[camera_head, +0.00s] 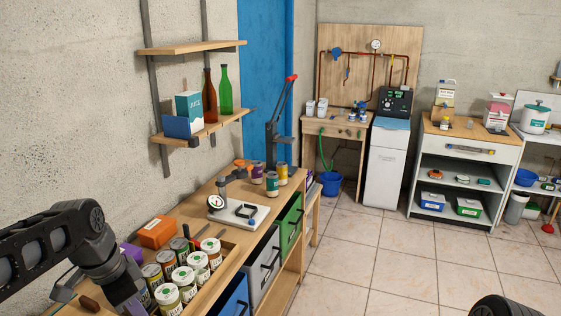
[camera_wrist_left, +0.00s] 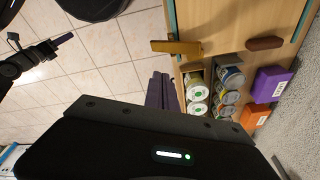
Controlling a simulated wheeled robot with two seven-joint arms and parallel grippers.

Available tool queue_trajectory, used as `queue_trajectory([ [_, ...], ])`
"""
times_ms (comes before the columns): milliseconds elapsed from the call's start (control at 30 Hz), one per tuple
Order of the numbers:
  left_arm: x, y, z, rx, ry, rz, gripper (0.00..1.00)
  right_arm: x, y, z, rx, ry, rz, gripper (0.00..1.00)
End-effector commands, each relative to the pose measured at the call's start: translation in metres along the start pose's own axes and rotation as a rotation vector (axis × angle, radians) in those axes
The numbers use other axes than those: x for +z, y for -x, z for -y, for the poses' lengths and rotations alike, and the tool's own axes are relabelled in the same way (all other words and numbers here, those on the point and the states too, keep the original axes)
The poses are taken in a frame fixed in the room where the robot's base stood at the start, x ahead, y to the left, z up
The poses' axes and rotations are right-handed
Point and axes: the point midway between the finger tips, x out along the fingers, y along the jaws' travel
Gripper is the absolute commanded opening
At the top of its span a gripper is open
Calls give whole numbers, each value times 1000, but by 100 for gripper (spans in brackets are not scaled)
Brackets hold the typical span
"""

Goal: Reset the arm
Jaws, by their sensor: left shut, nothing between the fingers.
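My left arm comes in from the left in the head view, and its gripper (camera_head: 127,296) is low over the near end of the wooden bench (camera_head: 187,212). In the left wrist view the purple fingers (camera_wrist_left: 160,92) are together with nothing between them, beside the bench edge and the jars. My right gripper (camera_wrist_left: 64,39) shows small at the left of the wrist view, apart from the bench, with a purple tip; its opening is unclear. A dark part of my right arm shows at the bottom right of the head view.
White-lidded jars (camera_head: 184,277) and several cans (camera_head: 152,273) stand close to the left gripper. An orange box (camera_head: 157,232) and a purple box (camera_head: 133,252) lie behind them. A dial-gauge stand (camera_head: 233,212) is farther along. The tiled floor (camera_head: 370,255) at right is clear.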

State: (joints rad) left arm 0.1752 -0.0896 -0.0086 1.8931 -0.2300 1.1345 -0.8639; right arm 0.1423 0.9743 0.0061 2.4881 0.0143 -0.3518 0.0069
Motion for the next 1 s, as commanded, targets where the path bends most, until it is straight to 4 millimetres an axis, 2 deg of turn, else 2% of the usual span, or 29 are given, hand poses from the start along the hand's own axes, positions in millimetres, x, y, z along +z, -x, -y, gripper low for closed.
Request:
queue_trajectory([
  [100,-27,-8,20,-90,134,-117,0,0,0,0,-1,0,-2,36],
  [167,-45,-24,26,-118,222,-188,0,-1,0,0,-1,1,-2,36],
  [267,-76,-82,22,-111,385,-289,0,-1,-1,0,-2,2,-2,36],
  [333,-92,-138,5,-74,511,-337,0,-1,-3,0,-2,2,-3,36],
  [433,-98,-212,-33,-11,672,-363,0,-1,-4,-1,-3,3,-4,36],
  [500,-92,-259,-67,34,767,-352,0,-1,-6,-1,-4,3,-5,36],
  [567,-81,-294,-100,70,836,-328,0,-2,-7,-1,-4,4,-5,36],
  [600,-71,-315,-123,93,874,-303,0,-2,-8,-1,-5,4,-5,36],
  [700,-40,-358,-183,147,935,-218,0,-2,-9,-2,-5,4,-5,36],
  [800,-8,-383,-236,197,941,-117,0,-2,-11,-2,-6,4,-6,36],
  [900,19,-396,-277,242,929,-22,0,-2,-12,-2,-6,4,-6,36],
  [1000,34,-404,-301,271,918,34,0,-2,-13,-3,-6,4,-6,36],
])
